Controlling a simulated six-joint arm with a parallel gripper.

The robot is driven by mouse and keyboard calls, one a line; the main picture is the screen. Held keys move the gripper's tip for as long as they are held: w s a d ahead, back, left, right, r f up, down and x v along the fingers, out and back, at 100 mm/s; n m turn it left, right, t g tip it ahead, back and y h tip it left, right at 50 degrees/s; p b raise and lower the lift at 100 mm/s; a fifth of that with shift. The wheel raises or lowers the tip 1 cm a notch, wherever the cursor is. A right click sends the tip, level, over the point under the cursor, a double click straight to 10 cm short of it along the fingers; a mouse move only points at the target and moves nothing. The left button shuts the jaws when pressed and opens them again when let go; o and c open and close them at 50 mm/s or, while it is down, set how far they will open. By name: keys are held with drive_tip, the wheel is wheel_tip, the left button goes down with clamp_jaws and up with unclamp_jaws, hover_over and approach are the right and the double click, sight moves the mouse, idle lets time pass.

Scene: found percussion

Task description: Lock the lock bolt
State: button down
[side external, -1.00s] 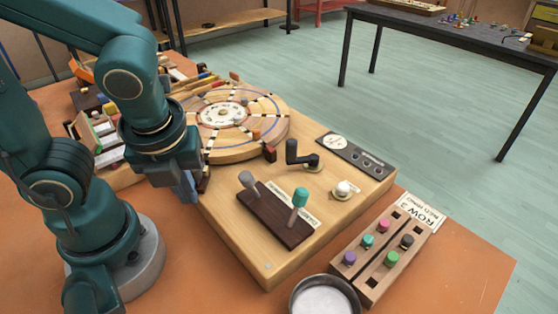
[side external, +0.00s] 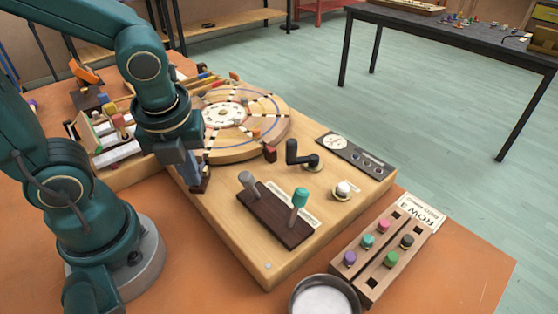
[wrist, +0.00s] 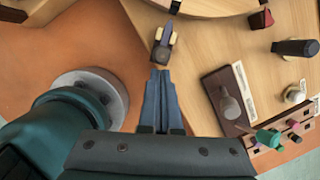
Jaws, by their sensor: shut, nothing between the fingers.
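The piece I take to be the lock bolt is a small dark bar with a tan part (wrist: 164,44), at the left edge of the wooden board near the round disc, in the wrist view. In the side view, a dark piece (side external: 203,184) shows beside my fingertips, partly hidden. My gripper (side external: 192,184) is shut and empty and points down at the board's left edge. In the wrist view, my gripper's tips (wrist: 160,74) lie just short of the dark bar; I cannot tell whether they touch it.
The round disc (side external: 270,130) lies behind my gripper. To its right are a grey-knobbed lever (side external: 247,181), a teal-knobbed lever (side external: 299,198), a black crank (side external: 293,152) and a white knob (side external: 343,189). A peg rack (side external: 372,292) and a bowl (side external: 295,301) stand in front.

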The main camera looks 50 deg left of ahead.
drive_tip(key=shift+w+a, duration=0.9)
drive_tip(key=shift+a, duration=0.05)
drive_tip(key=shift+s+d, duration=0.2)
drive_tip(key=shift+d, duration=0.2)
drive_tip(key=s+d+r, duration=0.3)
drive_tip(key=d+r, duration=0.1)
drive_tip(key=r, duration=0.5)
drive_tip(key=shift+d+r, duration=0.3)
drive_tip(key=shift+r, duration=0.05)
drive_tip(key=shift+s, duration=0.1)
